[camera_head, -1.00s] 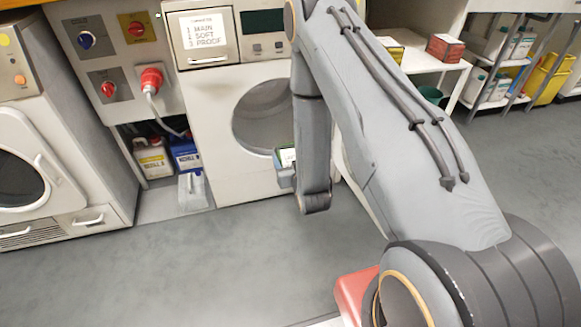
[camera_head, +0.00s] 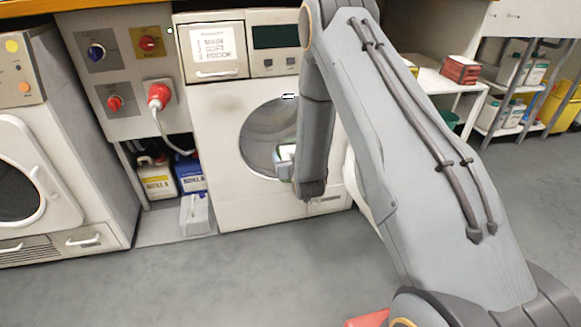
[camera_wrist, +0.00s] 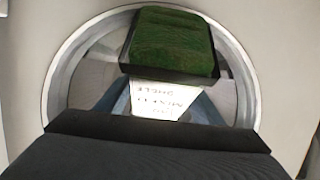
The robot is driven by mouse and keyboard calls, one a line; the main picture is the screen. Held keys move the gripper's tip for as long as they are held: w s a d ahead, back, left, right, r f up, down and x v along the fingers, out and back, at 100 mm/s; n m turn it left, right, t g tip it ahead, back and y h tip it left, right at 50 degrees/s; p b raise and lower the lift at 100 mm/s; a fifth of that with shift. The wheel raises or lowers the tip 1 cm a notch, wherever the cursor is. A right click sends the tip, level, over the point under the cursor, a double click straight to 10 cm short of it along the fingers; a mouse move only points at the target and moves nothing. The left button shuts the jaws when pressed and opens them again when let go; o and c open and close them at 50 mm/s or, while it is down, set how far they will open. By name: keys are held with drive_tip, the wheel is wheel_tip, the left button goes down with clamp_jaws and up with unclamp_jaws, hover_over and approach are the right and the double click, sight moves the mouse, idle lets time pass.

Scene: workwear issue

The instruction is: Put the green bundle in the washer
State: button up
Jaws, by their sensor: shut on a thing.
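The green bundle (camera_wrist: 172,42) shows in the wrist view, with a white label (camera_wrist: 158,100) on its near side. My gripper (camera_wrist: 165,92) is shut on it and holds it in front of the washer's round opening. The washer (camera_head: 235,125) stands at the middle of the head view. Its round opening (camera_head: 258,125) also fills the back of the wrist view. In the head view my arm covers the right part of the opening. The bundle is mostly hidden there. I cannot tell whether the bundle is past the opening's rim.
Another front-loading machine (camera_head: 75,215) stands at the left. A control panel with a red plug (camera_head: 158,95) is beside the washer, above a yellow-labelled jug (camera_head: 156,182) and a blue jug (camera_head: 190,177). Shelves and a table with a red box (camera_head: 460,70) are at the right.

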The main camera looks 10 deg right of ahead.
drive_tip(key=w+b, duration=0.8)
drive_tip(key=w, duration=1.1)
drive_tip(key=shift+s+r, duration=0.1)
drive_tip(key=o, duration=1.3)
drive_tip(key=shift+p+v, duration=1.8)
drive_tip(key=shift+v, duration=2.1)
